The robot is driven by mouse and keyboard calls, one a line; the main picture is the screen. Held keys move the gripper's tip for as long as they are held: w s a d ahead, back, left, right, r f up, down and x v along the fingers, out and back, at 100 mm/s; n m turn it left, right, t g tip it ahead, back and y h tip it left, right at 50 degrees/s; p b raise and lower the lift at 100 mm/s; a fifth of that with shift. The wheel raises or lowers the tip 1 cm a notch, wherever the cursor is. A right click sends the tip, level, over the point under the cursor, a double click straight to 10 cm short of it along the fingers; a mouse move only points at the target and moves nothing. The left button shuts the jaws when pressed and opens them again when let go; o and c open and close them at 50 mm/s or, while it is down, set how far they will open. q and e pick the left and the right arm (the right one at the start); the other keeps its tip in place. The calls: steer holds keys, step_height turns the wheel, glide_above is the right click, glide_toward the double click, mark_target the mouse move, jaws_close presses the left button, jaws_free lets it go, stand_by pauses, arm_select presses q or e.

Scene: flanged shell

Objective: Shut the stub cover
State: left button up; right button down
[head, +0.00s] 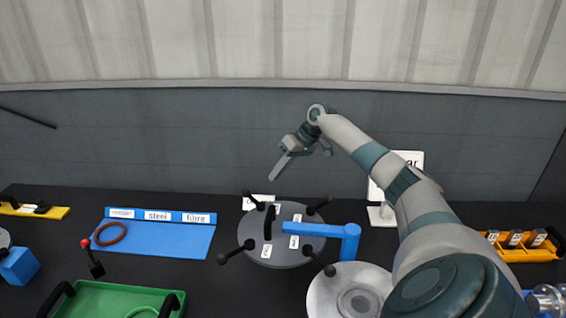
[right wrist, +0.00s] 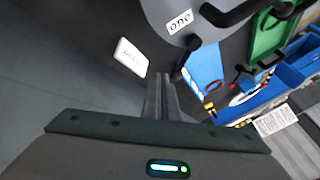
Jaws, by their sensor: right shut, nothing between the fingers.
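The stub cover (head: 283,251) is a dark grey round plate with a black upright handle (head: 269,222) and small white labels. Black ball-ended levers stand around its edge. A blue arm (head: 312,230) reaches over it from a blue post (head: 350,242). A light grey round flange (head: 322,292) with a central opening lies to the front right, partly hidden by my right arm. My right gripper (head: 277,173) is shut and empty, above and behind the cover, apart from it. In the right wrist view its fingers (right wrist: 163,97) are together, and the cover (right wrist: 170,15) shows at the top.
A blue tray (head: 175,242) with labels and a brown ring (head: 110,234) lies left. A green tray (head: 110,297) is in front, near a red-knobbed lever (head: 92,258). A white sign (head: 410,160) and yellow rack (head: 522,252) stand right. A grey wall closes the back.

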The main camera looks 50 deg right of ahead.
steer(key=w+a+f+p, duration=0.2)
steer(key=a+f+p, duration=0.1)
steer(key=a+f, duration=0.1)
steer(key=shift+w+a+f, duration=0.15)
steer(key=shift+w+a, duration=0.1)
steer(key=shift+a, duration=0.4)
